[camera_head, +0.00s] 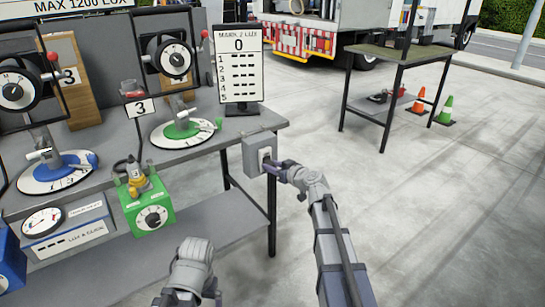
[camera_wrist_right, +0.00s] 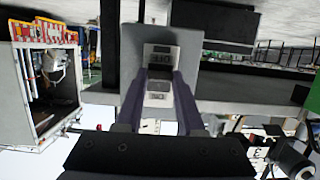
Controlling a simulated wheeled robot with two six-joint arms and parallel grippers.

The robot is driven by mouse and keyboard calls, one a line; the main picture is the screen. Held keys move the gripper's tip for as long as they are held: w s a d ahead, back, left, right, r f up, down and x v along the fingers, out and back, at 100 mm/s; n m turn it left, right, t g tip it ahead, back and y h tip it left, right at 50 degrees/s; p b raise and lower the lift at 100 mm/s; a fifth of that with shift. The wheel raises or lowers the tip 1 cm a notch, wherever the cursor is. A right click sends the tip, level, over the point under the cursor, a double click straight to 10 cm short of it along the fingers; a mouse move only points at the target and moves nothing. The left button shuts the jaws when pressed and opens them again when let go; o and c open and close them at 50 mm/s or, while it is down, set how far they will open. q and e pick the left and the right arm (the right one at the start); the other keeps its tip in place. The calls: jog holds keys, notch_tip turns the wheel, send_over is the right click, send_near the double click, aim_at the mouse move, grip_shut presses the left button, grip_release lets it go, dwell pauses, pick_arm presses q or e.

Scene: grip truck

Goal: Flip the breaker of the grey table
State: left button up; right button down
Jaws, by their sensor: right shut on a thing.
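The breaker is a small grey box (camera_head: 256,152) fixed at the right end of the grey table (camera_head: 195,150), with a pale switch panel on its front. My right gripper (camera_head: 271,168) reaches it from the right, its fingertips at the switch. In the right wrist view the box (camera_wrist_right: 132,45) is straight ahead, and the fingers of my right gripper (camera_wrist_right: 159,80) reach its switch panel, one on each side. They are shut on the breaker switch, which they partly hide. A grey wrist of my left arm shows at the bottom edge; its fingertips are not clear.
The table holds dials, a blue disc (camera_head: 58,172), a green disc (camera_head: 182,130) and a score board (camera_head: 239,66). A truck (camera_head: 320,35), another table (camera_head: 400,54) and cones (camera_head: 445,112) stand farther back. The floor to the right is clear.

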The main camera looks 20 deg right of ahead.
aim_at(268, 161)
jog(key=r+g+p, duration=0.1)
jog(key=g+p, duration=0.1)
jog(key=p, duration=0.2)
jog(key=r+g+h+p, duration=0.1)
jog(key=g+p, duration=0.1)
jog(key=p, duration=0.1)
jog(key=w+r+g+h+p, duration=0.1)
jog(key=g+p, duration=0.1)
jog(key=p, duration=0.2)
jog(key=shift+a+p, duration=0.15)
jog(key=shift+p, duration=0.15)
jog(key=shift+w+r+g+h+p, duration=0.1)
jog(key=shift+g+h+p, duration=0.4)
jog(key=shift+g+p, duration=0.5)
jog(key=c, duration=0.5)
grip_release()
jog(key=p+v, duration=0.6)
jog(key=v, duration=0.1)
jog(key=shift+s+r+p, duration=0.3)
jog(key=shift+p, duration=0.05)
